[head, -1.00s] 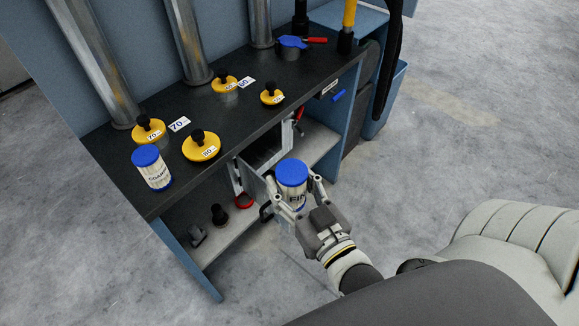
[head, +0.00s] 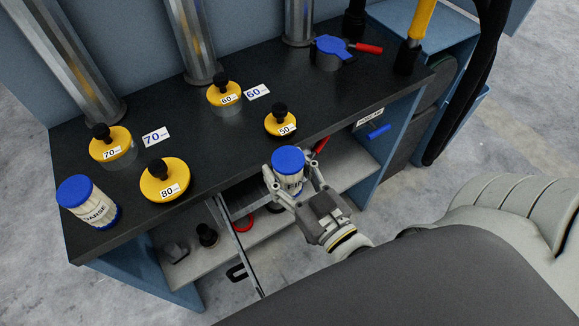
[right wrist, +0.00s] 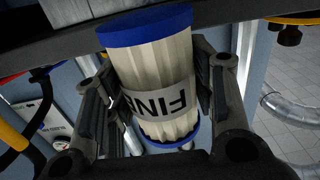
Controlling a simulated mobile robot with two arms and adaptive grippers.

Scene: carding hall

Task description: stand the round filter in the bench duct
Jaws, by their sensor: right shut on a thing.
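My right gripper (head: 291,184) is shut on a round pleated filter (head: 288,160) with blue end caps and holds it roughly upright at the bench's front edge. The right wrist view shows this filter (right wrist: 153,75) between both fingers, its label reading FINE upside down. A second round filter (head: 90,203), labelled COARSE, stands on the bench top at the left. My left gripper is not in view.
A lower shelf (head: 345,170) lies below.

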